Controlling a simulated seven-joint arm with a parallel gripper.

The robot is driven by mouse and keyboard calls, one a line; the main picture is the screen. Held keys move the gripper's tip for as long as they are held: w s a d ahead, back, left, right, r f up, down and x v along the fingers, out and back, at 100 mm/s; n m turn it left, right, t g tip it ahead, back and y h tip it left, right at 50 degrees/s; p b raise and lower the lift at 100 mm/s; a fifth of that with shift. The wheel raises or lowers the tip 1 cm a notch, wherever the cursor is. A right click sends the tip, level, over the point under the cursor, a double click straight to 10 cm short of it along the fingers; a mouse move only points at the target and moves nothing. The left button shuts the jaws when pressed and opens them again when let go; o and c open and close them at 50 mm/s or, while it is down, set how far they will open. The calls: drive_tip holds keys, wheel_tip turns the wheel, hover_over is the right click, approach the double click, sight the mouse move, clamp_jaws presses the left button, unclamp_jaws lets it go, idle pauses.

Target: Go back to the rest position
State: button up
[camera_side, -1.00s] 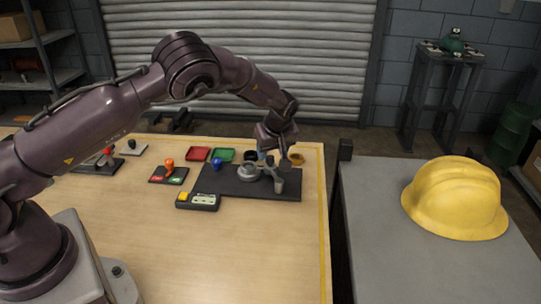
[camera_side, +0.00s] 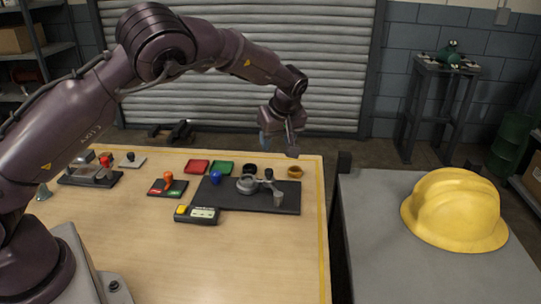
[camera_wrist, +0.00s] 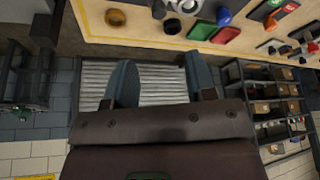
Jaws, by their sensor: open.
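My gripper (camera_side: 279,146) is raised above the back right part of the wooden table (camera_side: 130,245) in the side view. In the wrist view my gripper (camera_wrist: 158,82) shows two fingers spread apart with nothing between them. The metal casing part (camera_side: 247,184) sits on a dark mat (camera_side: 225,199), below and to the left of my gripper. A grey cup-like piece (camera_side: 278,199) stands at the mat's right side. My gripper touches none of these.
Red (camera_side: 197,167) and green (camera_side: 222,168) trays, a blue knob (camera_side: 216,178), an orange ring (camera_side: 295,172), a yellow-buttoned box (camera_side: 197,214) and a red-green switch box (camera_side: 167,188) lie around the mat. A yellow helmet (camera_side: 455,210) rests on the grey table at right. The table's front is clear.

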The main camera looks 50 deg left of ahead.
drive_tip(key=s+d+r+m+t+h, duration=0.1)
drive_tip(key=s+r+m, duration=0.3)
drive_tip(key=s, duration=0.7)
drive_tip(key=s+d+r+m+t+h, duration=0.1)
drive_tip(key=s+r+m, duration=0.4)
drive_tip(key=s, duration=0.6)
drive_tip(key=s+d+r+m+t+h, duration=0.2)
drive_tip(key=s+r+m, duration=0.3)
drive_tip(key=s+r, duration=0.3)
drive_tip(key=s+d, duration=0.1)
drive_tip(key=s, duration=0.1)
drive_tip(key=shift+s, duration=0.4)
idle(0.6)
